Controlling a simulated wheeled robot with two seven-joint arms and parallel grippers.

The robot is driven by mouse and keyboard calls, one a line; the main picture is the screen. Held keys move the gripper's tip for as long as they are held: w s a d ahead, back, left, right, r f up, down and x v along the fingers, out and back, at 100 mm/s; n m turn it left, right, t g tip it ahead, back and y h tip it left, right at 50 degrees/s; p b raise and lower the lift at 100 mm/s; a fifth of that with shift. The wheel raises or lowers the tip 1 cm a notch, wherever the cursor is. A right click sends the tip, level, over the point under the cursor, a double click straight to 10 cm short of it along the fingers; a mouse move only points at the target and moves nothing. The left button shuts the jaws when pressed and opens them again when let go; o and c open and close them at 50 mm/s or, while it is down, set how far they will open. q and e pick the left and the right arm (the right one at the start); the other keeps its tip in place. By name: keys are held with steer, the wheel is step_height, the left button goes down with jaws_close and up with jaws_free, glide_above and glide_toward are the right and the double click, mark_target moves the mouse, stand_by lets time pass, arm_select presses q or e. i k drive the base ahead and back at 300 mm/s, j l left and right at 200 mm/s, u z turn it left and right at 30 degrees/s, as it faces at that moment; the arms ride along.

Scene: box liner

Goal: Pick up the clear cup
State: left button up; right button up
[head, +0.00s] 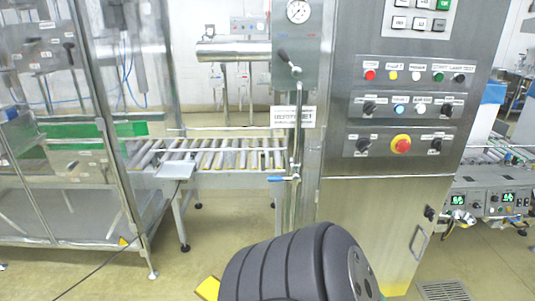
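I cannot make out a clear cup anywhere in the head view. Neither of my grippers shows in this view. A dark ribbed rounded part, likely a link of my own arm, fills the bottom middle and hides the floor behind it.
A steel control cabinet (374,205) with buttons and a red knob (401,144) stands right of centre. A roller conveyor (215,156) runs behind, left of it. A glass-walled machine frame (103,115) stands at left. Floor (180,268) shows clear at lower left, apart from a cable.

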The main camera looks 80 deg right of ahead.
mark_target(228, 156)
steer(key=z, duration=2.25)
steer(key=i+z, duration=0.15)
steer(key=z, duration=0.25)
steer(key=i+j+z, duration=0.1)
steer(key=z, duration=0.3)
